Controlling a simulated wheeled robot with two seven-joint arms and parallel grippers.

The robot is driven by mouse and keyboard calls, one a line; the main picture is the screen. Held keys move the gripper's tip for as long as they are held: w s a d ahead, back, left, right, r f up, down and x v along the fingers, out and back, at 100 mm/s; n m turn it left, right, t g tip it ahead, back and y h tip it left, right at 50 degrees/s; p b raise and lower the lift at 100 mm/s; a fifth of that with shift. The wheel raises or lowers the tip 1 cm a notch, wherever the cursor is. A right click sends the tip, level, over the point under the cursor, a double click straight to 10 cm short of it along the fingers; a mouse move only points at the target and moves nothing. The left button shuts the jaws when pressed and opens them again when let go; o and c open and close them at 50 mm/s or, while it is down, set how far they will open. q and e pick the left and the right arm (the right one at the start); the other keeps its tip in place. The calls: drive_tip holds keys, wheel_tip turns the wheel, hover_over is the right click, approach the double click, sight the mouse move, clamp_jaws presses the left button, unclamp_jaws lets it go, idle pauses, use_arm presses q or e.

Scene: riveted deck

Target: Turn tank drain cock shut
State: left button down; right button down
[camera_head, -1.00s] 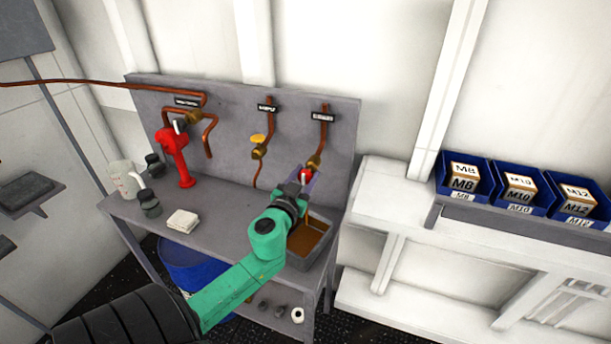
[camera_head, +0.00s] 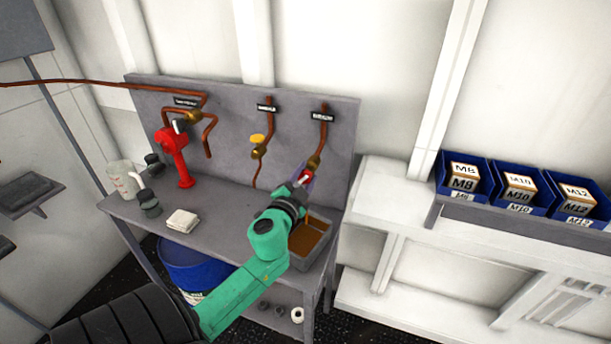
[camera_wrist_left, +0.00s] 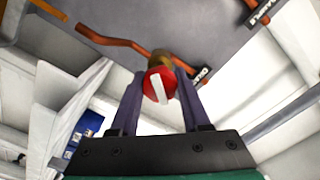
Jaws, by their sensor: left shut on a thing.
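The tank drain cock is a brass valve (camera_head: 314,161) with a red round handle (camera_head: 305,176) on the rightmost copper pipe of the grey panel. In the left wrist view the red handle (camera_wrist_left: 160,84) has a white bar across its face, standing nearly upright and slightly tilted. My left gripper (camera_head: 300,183) is shut on the red handle, with one finger on each side of it. In the head view the fingers and wrist hide part of the handle. My right gripper is in neither current view.
A grey tray of brown liquid (camera_head: 328,257) sits below the cock. To the left are a yellow-handled valve (camera_head: 257,139), a red hand pump (camera_head: 175,152), a folded cloth (camera_head: 183,221) and a clear jar (camera_head: 124,179). Blue bins (camera_head: 467,195) stand at the right.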

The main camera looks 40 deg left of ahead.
use_arm(q)
drive_tip(key=m, duration=0.5)
drive_tip(key=shift+m, duration=0.3)
drive_tip(key=m+p, duration=0.1)
drive_tip(key=m, duration=0.3)
drive_tip(key=shift+f+m, duration=0.15)
drive_tip(key=shift+m, duration=0.15)
drive_tip(key=shift+c, duration=1.9)
unclamp_jaws()
